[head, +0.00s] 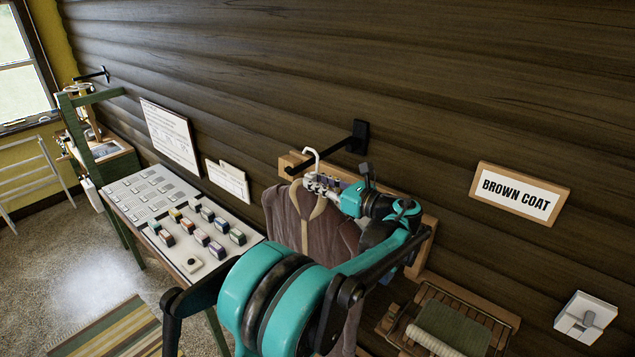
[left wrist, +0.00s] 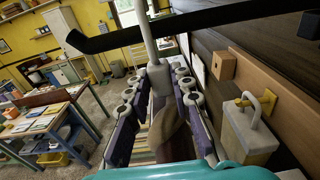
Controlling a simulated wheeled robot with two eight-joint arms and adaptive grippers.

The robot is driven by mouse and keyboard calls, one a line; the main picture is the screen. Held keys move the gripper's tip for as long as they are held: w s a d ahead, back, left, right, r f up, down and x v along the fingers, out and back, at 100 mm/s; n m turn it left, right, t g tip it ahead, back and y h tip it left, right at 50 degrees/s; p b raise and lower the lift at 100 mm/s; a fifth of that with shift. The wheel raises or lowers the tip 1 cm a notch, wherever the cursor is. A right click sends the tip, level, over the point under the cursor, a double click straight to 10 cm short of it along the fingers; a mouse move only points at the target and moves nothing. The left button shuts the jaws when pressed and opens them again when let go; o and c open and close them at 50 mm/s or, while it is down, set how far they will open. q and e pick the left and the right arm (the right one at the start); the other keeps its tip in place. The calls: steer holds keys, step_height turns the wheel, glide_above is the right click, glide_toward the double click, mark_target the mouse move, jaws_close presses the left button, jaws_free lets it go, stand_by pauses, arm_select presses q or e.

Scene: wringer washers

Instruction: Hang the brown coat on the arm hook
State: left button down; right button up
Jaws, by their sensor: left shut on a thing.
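The brown coat (head: 285,222) hangs from a pale hanger with a light hook (head: 311,158), in front of the plank wall. My left gripper (head: 318,184) is shut on the hanger just below its hook. In the left wrist view, the fingers (left wrist: 160,98) close around the hanger's neck, with brown cloth (left wrist: 172,138) below. The black arm hook (head: 331,165) sticks out from the wall beside the hanger hook. Its bar (left wrist: 200,22) crosses the hanger's stem in the left wrist view. I cannot tell whether the hanger hook rests on it. My right gripper is not in view.
A "BROWN COAT" sign (head: 516,193) is on the wall to the right. A wooden rail (head: 430,226) runs behind the coat and my arm. A sloped panel of colored blocks (head: 182,215) stands at left. A slatted wooden rack (head: 460,310) is at lower right.

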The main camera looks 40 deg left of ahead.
arm_select(q)
steer(key=shift+f+b, duration=0.95)
steer(key=shift+f, duration=0.2)
stand_by(0.4)
steer(key=c, duration=1.3)
jaws_free()
steer(key=shift+s, duration=0.1)
steer(key=shift+o, duration=0.2)
steer(key=shift+d, duration=0.15)
steer(key=d, duration=0.8)
steer(key=s+d, duration=0.1)
steer(key=d, duration=0.2)
steer(key=shift+d+r, duration=0.3)
steer(key=shift+d, duration=0.1)
